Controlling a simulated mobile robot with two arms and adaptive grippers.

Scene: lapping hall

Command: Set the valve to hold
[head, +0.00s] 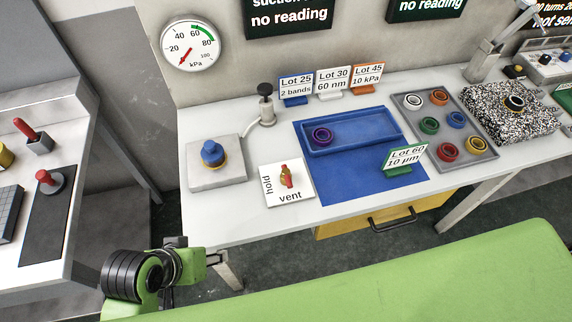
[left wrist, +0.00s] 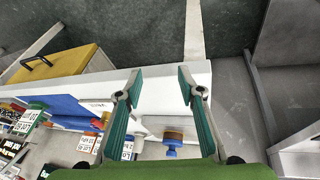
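The valve (head: 287,180) is a small red handle with a yellowish end on a white plate (head: 303,193) marked "hold" at its left and "vent" at its front edge. The handle's red part lies toward "vent"; its exact pointing is hard to tell. The dial gauge (head: 190,44) on the wall has its red needle toward the low end, lower left. My left gripper (left wrist: 160,84) is open and empty in the left wrist view, over the bench's front edge. My right gripper is not in view.
A blue knob (head: 212,153) sits on a grey block left of the valve, also in the left wrist view (left wrist: 172,139). A black-topped post (head: 266,104) stands behind. A blue mat (head: 345,185) and tray (head: 350,147) lie right. The bench front (head: 230,225) is clear.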

